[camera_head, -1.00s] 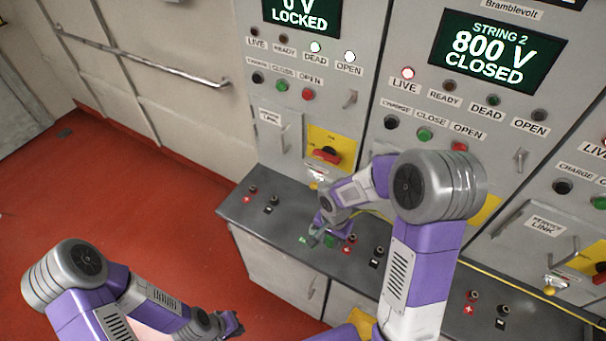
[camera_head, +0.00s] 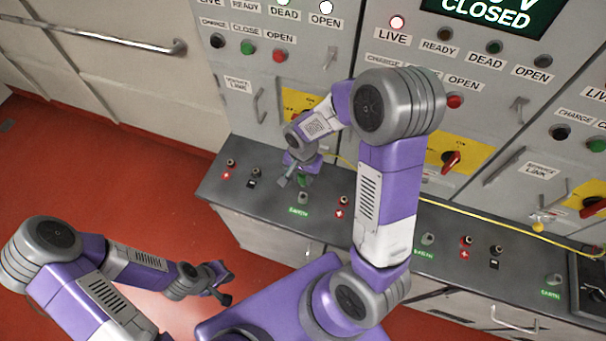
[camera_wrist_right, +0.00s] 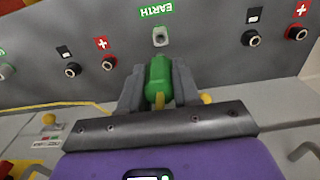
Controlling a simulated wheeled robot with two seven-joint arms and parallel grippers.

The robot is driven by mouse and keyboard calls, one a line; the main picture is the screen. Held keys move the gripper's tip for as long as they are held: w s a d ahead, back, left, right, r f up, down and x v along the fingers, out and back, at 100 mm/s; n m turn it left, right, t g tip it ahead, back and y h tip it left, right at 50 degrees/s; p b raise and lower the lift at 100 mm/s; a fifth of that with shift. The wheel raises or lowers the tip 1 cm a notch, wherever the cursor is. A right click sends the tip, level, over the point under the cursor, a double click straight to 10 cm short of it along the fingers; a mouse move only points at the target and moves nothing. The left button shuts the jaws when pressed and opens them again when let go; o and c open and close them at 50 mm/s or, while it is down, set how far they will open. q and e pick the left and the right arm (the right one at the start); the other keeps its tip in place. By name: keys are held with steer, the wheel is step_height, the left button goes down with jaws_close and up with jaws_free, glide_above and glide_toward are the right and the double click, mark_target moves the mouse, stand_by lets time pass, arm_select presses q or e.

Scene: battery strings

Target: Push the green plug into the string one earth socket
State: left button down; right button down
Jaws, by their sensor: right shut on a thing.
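My right gripper (camera_wrist_right: 158,84) is shut on the green plug (camera_wrist_right: 158,75), which sits between its two grey fingers in the right wrist view. The plug points at the string one earth socket (camera_wrist_right: 160,37), with a small gap visible between them. In the head view the right gripper (camera_head: 298,178) and plug (camera_head: 304,181) are over the counter, close to the earth socket (camera_head: 304,198) and its green label (camera_head: 298,212). My left gripper (camera_head: 222,284) is open and empty over the red floor at lower left, away from the counter.
String one's red (camera_head: 230,163) and black (camera_head: 256,172) sockets lie left of the earth socket on the grey counter (camera_head: 215,190). A yellow cable (camera_head: 470,209) runs along the counter to the right. The upright cabinet panel with buttons and switches stands behind.

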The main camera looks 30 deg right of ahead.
steer(key=shift+w+f+b, duration=0.1)
steer(key=shift+f+b, duration=2.45)
steer(key=shift+f, duration=0.35)
steer(key=shift+b, duration=0.3)
steer(key=shift+f+b, duration=2.2)
steer(key=shift+f, duration=0.25)
steer(key=c, duration=0.7)
jaws_free()
steer(key=shift+r, duration=0.1)
steer(key=shift+c, duration=0.2)
steer(key=shift+r, duration=0.1)
step_height(320, 180, up, 7)
steer(key=shift+r+p, duration=0.2)
steer(key=shift+p, duration=0.5)
steer(key=shift+f, duration=0.1)
